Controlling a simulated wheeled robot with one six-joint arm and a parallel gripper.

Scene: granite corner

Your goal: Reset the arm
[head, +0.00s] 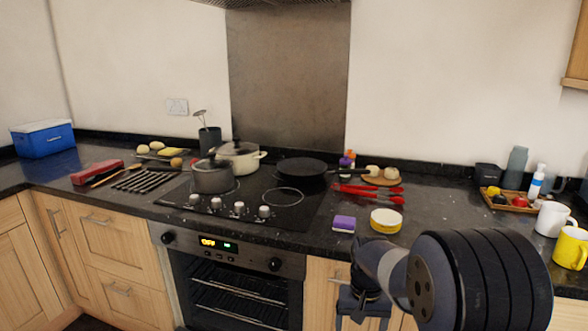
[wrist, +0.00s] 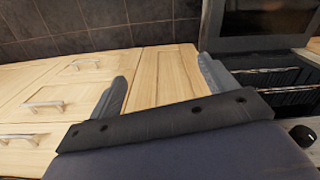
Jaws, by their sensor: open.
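My arm reaches in from the lower right of the head view, in front of the counter. My gripper (head: 362,318) hangs low beside the oven, before the wooden cabinet front, and is partly cut off by the bottom edge. In the wrist view my gripper (wrist: 163,84) has its two grey fingers spread wide apart. Nothing is between them but the view of the cabinet doors behind.
The black counter (head: 310,237) carries a purple-topped sponge (head: 344,224), a yellow-and-white round container (head: 386,220), red utensils (head: 370,193) and mugs (head: 552,218). Pots (head: 213,177) and a pan (head: 301,167) stand on the hob. The oven (head: 232,285) and cabinet handles (wrist: 47,105) face my gripper's side.

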